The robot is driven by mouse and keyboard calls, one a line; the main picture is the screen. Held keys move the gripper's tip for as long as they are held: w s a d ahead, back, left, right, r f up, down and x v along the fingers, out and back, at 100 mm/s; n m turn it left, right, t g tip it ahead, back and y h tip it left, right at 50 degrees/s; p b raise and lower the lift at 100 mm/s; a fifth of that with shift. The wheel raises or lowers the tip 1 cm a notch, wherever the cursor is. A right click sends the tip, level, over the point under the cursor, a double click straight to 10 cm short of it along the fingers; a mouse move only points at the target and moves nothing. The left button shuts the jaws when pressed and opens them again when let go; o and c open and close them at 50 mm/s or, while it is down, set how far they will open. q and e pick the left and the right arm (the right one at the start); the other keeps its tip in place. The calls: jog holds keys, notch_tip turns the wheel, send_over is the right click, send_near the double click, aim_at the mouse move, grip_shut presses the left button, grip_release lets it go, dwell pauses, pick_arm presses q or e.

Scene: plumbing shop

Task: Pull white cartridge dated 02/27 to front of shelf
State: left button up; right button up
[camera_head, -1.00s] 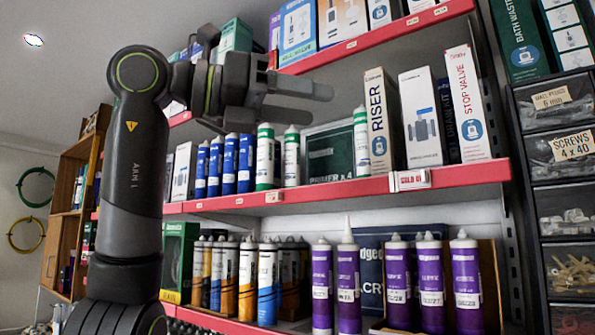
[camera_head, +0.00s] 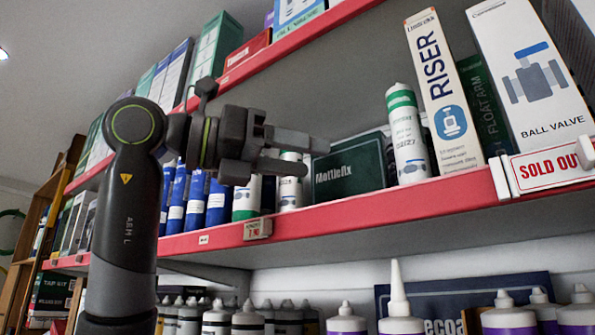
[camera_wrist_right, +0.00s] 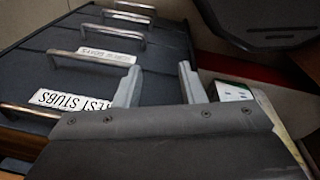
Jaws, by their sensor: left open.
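A white cartridge with green bands (camera_head: 405,128) stands upright, leaning slightly in the picture, on the middle red-edged shelf (camera_head: 390,204). Its sideways print seems to end in 2/27. My left gripper (camera_head: 316,155) is open and empty, left of this cartridge, with its fingers pointing right and apart from it. Two more white-green cartridges, one at the left (camera_head: 245,203) and one nearer the middle (camera_head: 290,194), stand partly hidden behind the gripper; their dates are unreadable. My right gripper (camera_wrist_right: 158,82) shows in the right wrist view with its fingers apart and nothing between them.
A dark green Mottlefix box (camera_head: 350,168) stands left of the cartridge, and a RISER box (camera_head: 443,90) stands close on its right. Blue cartridges (camera_head: 195,200) stand at left. A SOLD OUT sign (camera_head: 548,165) hangs on the shelf edge. Drawers (camera_wrist_right: 75,65) lie near my right gripper.

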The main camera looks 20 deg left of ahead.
aim_at(401, 170)
pick_arm(q)
jog(key=p+x, duration=0.2)
jog(key=x, duration=0.3)
jog(key=p+x, duration=0.3)
jog(key=x, duration=0.3)
jog(key=p+x, duration=0.3)
jog(key=x, duration=0.2)
jog(key=shift+s+d+r, duration=0.2)
jog(key=shift+s+d, duration=0.1)
jog(key=shift+d, duration=0.15)
jog(key=shift+w+d+f, duration=0.1)
jog(key=shift+w+d, duration=0.15)
jog(key=shift+d, duration=0.05)
pick_arm(e)
notch_tip(401, 170, up, 8)
jog(key=s, duration=0.1)
jog(key=shift+s+r, duration=0.2)
pick_arm(q)
jog(key=c, duration=1.1)
jog(key=shift+o, duration=0.2)
jog(key=shift+a, duration=0.15)
pick_arm(e)
jog(key=shift+s+d, duration=0.1)
jog(key=shift+d, duration=0.1)
